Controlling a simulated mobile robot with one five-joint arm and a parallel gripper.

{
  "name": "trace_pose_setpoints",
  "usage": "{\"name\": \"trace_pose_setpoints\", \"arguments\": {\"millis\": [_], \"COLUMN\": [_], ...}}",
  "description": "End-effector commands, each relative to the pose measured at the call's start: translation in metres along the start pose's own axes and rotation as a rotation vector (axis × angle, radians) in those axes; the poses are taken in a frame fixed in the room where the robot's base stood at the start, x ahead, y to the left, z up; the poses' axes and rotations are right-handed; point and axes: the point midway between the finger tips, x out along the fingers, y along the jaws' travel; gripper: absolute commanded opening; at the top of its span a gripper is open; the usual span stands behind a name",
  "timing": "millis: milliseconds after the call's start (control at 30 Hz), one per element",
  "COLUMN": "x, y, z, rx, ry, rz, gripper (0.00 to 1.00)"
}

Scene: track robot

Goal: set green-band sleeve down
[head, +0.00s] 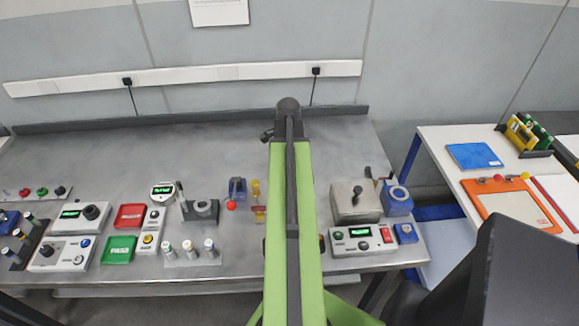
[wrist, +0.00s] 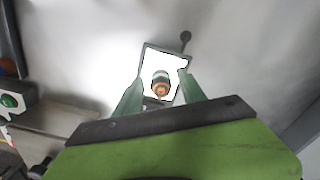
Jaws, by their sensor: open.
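My gripper (wrist: 161,77) is open in the wrist view, with one green finger on each side of a small upright cylinder (wrist: 161,84). The cylinder has a dark green band and an orange-brown end, and looks like the green-band sleeve. It is over a bright white, dark-edged square plate (wrist: 150,60). I see a gap to the fingers, but cannot tell whether the cylinder rests on the plate. In the head view my arm hides the gripper and this cylinder.
On the grey bench (head: 120,160) several short cylinders stand in a holder (head: 190,262) at front centre. A grey box with a lever (head: 355,205) is right of my arm. The back of the bench is clear.

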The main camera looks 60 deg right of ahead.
Motion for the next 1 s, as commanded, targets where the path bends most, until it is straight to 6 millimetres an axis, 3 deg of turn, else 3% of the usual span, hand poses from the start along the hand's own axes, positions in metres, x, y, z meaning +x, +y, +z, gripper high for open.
{"name": "trace_pose_setpoints", "arguments": {"millis": [267,733,867,1000], "x": [-0.013,-0.108,-0.123,-0.124], "y": [0.000,0.001,0.001,0.001], "z": [-0.001,-0.001,-0.001,-0.002], "rx": [0.001,0.002,0.003,0.003], "ry": [0.000,0.000,0.000,0.000], "rz": [0.000,0.000,0.000,0.000], "gripper": [0.48,0.48,0.48,0.48]}}
